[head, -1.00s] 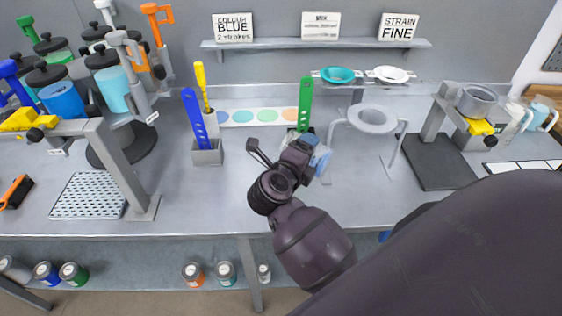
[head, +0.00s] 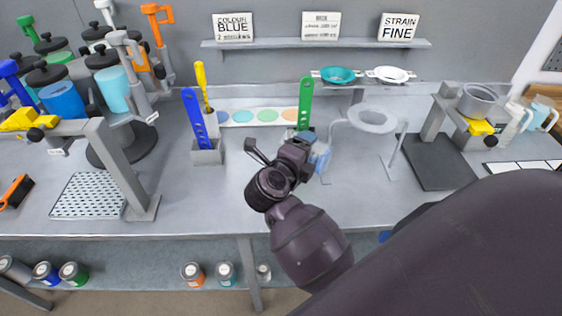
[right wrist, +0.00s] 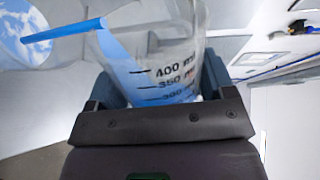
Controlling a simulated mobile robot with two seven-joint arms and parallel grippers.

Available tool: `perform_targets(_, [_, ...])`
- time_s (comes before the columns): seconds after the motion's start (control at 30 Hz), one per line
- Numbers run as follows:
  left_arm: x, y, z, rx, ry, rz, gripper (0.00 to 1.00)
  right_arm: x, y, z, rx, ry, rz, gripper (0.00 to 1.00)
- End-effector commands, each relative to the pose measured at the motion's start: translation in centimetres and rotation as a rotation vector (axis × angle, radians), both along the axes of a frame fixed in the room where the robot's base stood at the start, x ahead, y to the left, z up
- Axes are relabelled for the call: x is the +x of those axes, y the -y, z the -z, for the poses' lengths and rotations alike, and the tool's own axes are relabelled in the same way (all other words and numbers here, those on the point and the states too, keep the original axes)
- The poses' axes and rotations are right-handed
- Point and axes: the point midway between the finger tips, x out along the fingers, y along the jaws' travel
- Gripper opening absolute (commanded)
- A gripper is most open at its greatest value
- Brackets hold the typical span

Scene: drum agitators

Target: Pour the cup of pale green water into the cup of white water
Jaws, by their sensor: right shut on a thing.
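My right gripper (head: 308,152) is shut on a clear measuring beaker (head: 321,157) with blue liquid in it, held above the bench left of the funnel stand. In the right wrist view the gripper (right wrist: 158,82) grips the beaker (right wrist: 150,45), with its black volume marks facing me. A blue strip (right wrist: 65,32) runs from the beaker's rim towards a round blue and white patch (right wrist: 20,30). I cannot tell whether it is a stream or a solid piece. I cannot make out cups of pale green or white water. My left gripper is out of view.
The funnel stand (head: 371,119) is just right of the gripper. The bench's front middle is clear.

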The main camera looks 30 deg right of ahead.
Motion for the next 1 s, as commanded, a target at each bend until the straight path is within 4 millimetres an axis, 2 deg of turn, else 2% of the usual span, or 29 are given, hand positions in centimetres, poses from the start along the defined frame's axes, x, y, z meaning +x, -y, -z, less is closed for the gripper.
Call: perform_targets(1.0, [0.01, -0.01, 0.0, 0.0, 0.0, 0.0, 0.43, 0.28, -0.14, 0.12, -0.037, -0.08, 0.0, 0.51])
